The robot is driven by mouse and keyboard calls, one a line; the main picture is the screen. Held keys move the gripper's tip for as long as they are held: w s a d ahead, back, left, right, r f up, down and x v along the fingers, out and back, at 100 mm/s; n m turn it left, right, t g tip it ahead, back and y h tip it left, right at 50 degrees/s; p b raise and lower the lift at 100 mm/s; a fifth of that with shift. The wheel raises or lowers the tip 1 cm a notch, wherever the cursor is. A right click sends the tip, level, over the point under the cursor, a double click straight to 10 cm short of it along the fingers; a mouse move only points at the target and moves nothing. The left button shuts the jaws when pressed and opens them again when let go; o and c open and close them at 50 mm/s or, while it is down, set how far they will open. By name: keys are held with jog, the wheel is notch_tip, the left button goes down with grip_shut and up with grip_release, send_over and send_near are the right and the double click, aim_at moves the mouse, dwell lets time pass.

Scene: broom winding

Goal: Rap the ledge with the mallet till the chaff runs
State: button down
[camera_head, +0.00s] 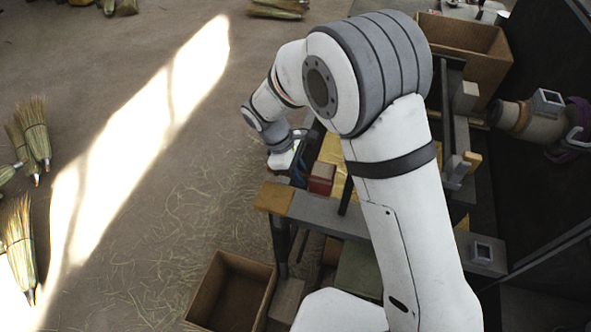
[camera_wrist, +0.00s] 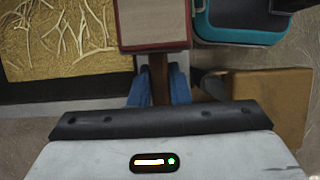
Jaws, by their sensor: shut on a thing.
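My gripper (camera_wrist: 157,92) has its blue fingers shut on the brown handle of the mallet (camera_wrist: 153,24). The mallet's blocky head is red-sided with a paler face and lies ahead of the fingers. In the head view the red head (camera_head: 321,180) shows beside the grey beam, and my arm covers much of the gripper. I cannot tell whether the head touches anything. Yellow chaff (camera_wrist: 60,35) lies in a dark-edged tray left of the mallet in the wrist view. Which part is the ledge is unclear; a grey beam with a tan wooden end (camera_head: 273,198) stands nearest.
An open brown box (camera_head: 231,290) stands on the floor below the bench. Another brown box (camera_head: 465,44) is at the back right. Brooms (camera_head: 33,130) lie at the left, and straw litters the floor. A teal-edged grey object (camera_wrist: 240,22) is right of the mallet.

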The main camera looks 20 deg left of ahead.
jog(key=shift+f, duration=0.6)
notch_tip(320, 180, down, 9)
jog(key=b, duration=0.5)
jog(key=shift+r+b, duration=0.15)
jog(key=shift+b, duration=0.25)
notch_tip(320, 180, up, 4)
jog(key=p, duration=0.3)
jog(key=shift+f, duration=0.2)
notch_tip(320, 180, up, 8)
jog(key=shift+f+p, duration=0.15)
jog(key=shift+p, duration=0.85)
jog(key=shift+f+b, duration=1.15)
jog(key=shift+f, duration=0.25)
